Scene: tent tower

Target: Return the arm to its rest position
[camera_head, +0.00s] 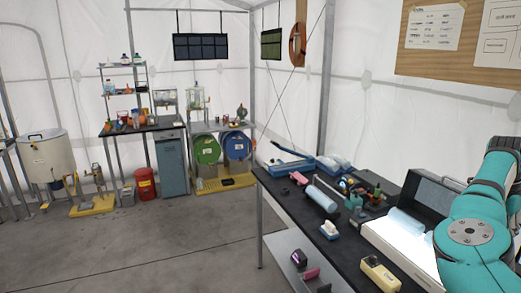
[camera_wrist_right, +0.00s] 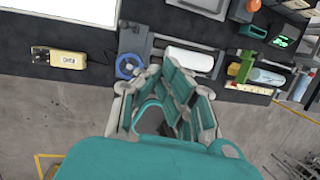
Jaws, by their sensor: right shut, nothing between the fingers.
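My right arm shows in the head view at the right edge, teal and grey, reaching in beside a lit light box (camera_head: 400,240) on the bench. Its gripper is not clearly seen there. My left gripper is in neither view.
The black bench (camera_head: 285,210) carries a white-blue roll (camera_head: 321,199), a yellow device (camera_head: 379,274) and other small items. Drums, a red bin (camera_head: 145,184) and a large pot (camera_head: 46,155) stand at the back.

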